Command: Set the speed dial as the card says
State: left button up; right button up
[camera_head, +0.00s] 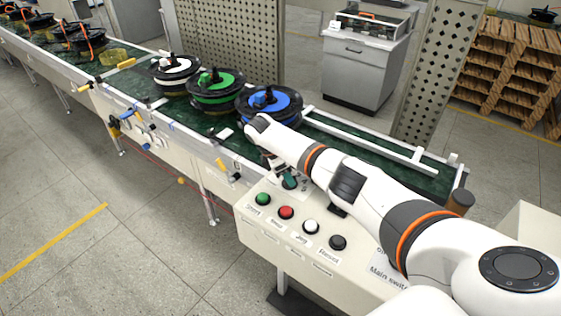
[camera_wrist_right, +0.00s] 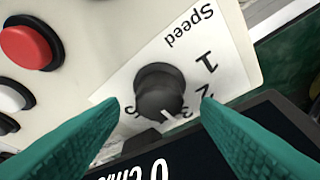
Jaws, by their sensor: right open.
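The speed dial (camera_wrist_right: 158,88) is a black round knob on a pale panel, seen close in the right wrist view. Its white pointer mark is at the lower right of the knob, near the digit 3. The word Speed and the digits 1 and 2 show upside down around it; others are partly hidden. My right gripper (camera_wrist_right: 161,106) is open, with its teal fingers on either side of the dial and a gap visible to each. In the head view the right gripper (camera_head: 289,182) is over the panel's back edge, and hides the dial. I cannot make out a card's setting.
The control box (camera_head: 262,247) carries green (camera_head: 263,199), red (camera_head: 286,212), white and black buttons near the gripper. A black display (camera_wrist_right: 230,140) lies just below the dial in the wrist view.

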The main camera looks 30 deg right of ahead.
jog(key=b+v, duration=0.2)
jog(key=v, duration=0.8)
jog(key=shift+r+b, duration=0.3)
jog(key=shift+a, duration=0.1)
